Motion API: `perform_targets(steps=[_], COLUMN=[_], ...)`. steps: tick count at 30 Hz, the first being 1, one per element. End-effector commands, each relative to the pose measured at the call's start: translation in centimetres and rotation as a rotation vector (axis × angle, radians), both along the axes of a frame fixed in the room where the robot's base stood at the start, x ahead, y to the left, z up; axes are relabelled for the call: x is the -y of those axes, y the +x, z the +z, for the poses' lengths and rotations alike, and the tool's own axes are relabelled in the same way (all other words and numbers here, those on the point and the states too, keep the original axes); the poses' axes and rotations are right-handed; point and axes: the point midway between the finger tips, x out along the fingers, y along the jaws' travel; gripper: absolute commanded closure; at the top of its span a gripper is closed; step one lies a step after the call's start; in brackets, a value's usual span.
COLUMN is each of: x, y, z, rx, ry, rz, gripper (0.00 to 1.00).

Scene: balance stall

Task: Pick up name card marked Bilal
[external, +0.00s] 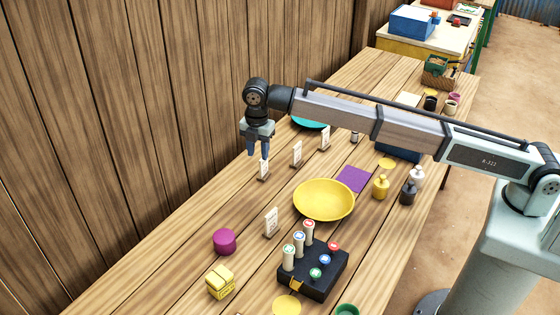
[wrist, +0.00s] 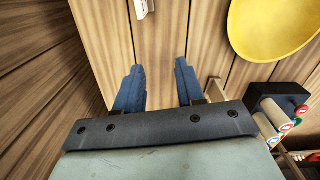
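Several small white name cards stand on the table: one (external: 263,169) just below my gripper, others behind it (external: 297,154) and (external: 325,138), and one (external: 271,222) nearer the front. Their writing is too small to read, so I cannot tell which is marked Bilal. There, part of a white card (wrist: 142,8) shows at the top edge.
A yellow bowl (external: 323,200) stands right of the cards. Small bottles (external: 381,188) stand at right. The wooden wall (external: 130,120) runs along the left.

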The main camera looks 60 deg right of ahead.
Motion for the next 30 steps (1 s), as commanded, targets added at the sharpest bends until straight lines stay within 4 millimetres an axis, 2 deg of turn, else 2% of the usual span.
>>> perform_targets(steps=[1,3,6,9,13,17,25,30], x=[1.9,3.7,5.5,6.4,6.7,6.6,6.6,6.6], y=[0.9,1.6,2.2,2.5,2.6,2.5,2.5,2.6], z=[0.3,0.6,1.0,1.1,0.5,-0.9,-5.5,-7.3], rx=[-0.006,-0.012,-0.017,-0.02,-0.022,-0.023,-0.023,-0.021], ry=[0.007,0.014,0.021,0.024,0.026,0.025,0.025,0.025], rz=[-0.019,-0.035,-0.052,-0.06,-0.062,-0.061,-0.061,-0.061], gripper=[0.62,0.62,0.62,0.62,0.62,0.62,0.62,0.62])
